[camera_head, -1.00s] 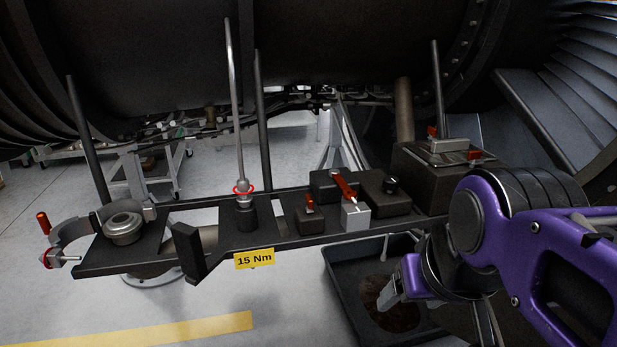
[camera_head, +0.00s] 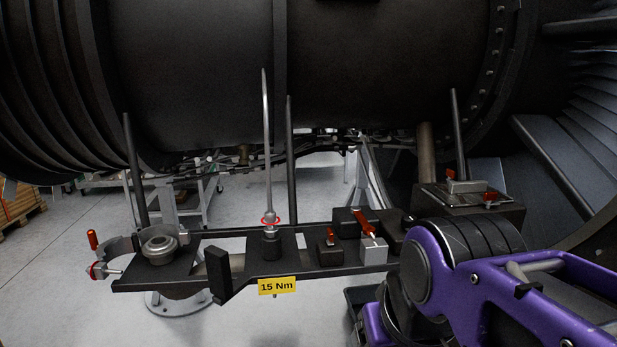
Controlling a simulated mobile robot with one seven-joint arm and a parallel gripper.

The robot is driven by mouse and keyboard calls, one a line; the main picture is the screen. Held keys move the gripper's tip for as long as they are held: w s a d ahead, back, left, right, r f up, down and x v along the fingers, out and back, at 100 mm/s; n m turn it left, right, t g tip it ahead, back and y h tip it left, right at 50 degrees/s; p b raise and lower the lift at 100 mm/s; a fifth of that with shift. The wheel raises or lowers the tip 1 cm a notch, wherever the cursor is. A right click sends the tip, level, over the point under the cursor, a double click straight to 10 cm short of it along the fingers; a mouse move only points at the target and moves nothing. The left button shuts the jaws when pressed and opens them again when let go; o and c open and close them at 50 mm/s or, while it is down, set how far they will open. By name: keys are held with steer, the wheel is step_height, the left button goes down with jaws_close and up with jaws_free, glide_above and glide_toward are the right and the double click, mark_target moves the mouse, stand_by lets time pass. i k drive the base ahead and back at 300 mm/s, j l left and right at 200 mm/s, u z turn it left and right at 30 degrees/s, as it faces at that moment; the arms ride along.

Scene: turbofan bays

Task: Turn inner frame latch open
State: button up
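Several red-handled fittings could be the inner frame latch; I cannot tell which one it is. A long red lever (camera_head: 365,222) slants over a light grey block (camera_head: 374,249) on the dark frame. A short red handle (camera_head: 330,237) stands on a small black block to its left. Two more red handles, a rear one (camera_head: 479,174) and a front one (camera_head: 491,199), sit on the dark box (camera_head: 472,208) at the right end. My purple arm fills the lower right. My gripper is at the bottom edge, mostly hidden or cut off, and its fingers are unclear.
The dark frame (camera_head: 205,279) carries a tall thin rod with a red ring (camera_head: 271,220), a round grey fitting (camera_head: 160,246), an open clamp (camera_head: 118,244) and a yellow "15 Nm" label (camera_head: 277,286). Upright posts and the large engine casing (camera_head: 200,70) limit room behind. Floor is clear at front left.

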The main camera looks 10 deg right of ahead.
mark_target(450, 174)
steer(key=z, duration=0.9)
